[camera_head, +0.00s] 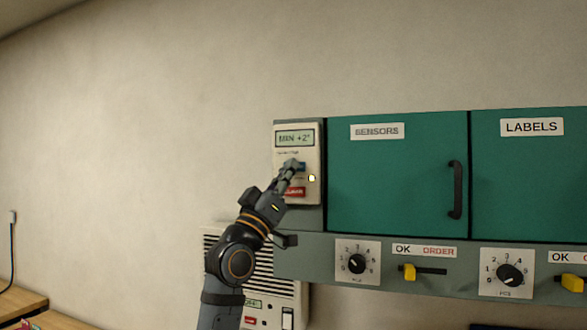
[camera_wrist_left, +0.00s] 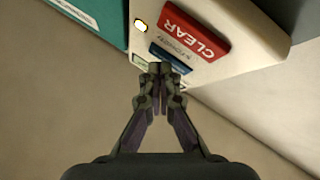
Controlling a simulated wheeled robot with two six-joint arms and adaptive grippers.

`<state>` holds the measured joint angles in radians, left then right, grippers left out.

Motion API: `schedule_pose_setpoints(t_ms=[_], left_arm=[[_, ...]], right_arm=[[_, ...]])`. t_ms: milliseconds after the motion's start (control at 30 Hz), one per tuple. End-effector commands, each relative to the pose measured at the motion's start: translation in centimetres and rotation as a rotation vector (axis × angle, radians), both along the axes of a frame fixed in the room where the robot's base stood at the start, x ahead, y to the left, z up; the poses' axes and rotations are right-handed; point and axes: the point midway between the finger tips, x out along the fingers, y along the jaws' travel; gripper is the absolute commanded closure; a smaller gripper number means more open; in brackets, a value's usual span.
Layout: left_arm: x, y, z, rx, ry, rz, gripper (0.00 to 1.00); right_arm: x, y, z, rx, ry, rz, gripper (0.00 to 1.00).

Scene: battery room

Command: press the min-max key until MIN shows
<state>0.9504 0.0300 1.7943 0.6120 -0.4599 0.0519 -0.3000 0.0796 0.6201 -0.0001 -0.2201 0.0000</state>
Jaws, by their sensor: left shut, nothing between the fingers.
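A cream wall unit (camera_head: 312,150) hangs at the left end of the green cabinets. Its display (camera_head: 294,138) reads "MIN +2°". A blue key (camera_head: 300,167) sits below the display, and a red key (camera_head: 295,192) is under it. In the left wrist view the red key (camera_wrist_left: 196,32) reads "CLEAR", and the blue key (camera_wrist_left: 170,58) has small lettering that I cannot read. My left gripper (camera_head: 291,164) is shut and empty, its fingertips at the blue key and partly covering it. In the left wrist view the fingertips (camera_wrist_left: 159,68) are by that key; contact is unclear. My right gripper is out of view.
A small lit lamp (camera_head: 312,178) is on the unit's right side. Green cabinets labelled SENSORS (camera_head: 395,180) and LABELS (camera_head: 530,180) stand to the right, above a panel with dials (camera_head: 357,263) and yellow sliders (camera_head: 409,272). A vented box (camera_head: 285,290) is below.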

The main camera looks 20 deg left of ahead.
Motion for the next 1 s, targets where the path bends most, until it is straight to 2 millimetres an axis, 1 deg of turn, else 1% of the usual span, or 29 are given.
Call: schedule_pose_setpoints(t_ms=[267,600,867,1000], left_arm=[[-0.1,0.0,-0.1,0.001,0.002,0.0,1.0],[-1.5,0.0,-0.1,0.001,0.001,0.001,1.0],[-1.6,0.0,-0.1,0.0,0.001,0.0,1.0],[-2.5,0.1,-0.1,0.002,0.0,0.0,1.0]], right_arm=[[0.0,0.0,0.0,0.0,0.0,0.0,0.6],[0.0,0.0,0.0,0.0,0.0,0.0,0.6],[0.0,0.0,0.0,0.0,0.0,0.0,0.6],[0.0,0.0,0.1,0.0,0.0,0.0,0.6]])
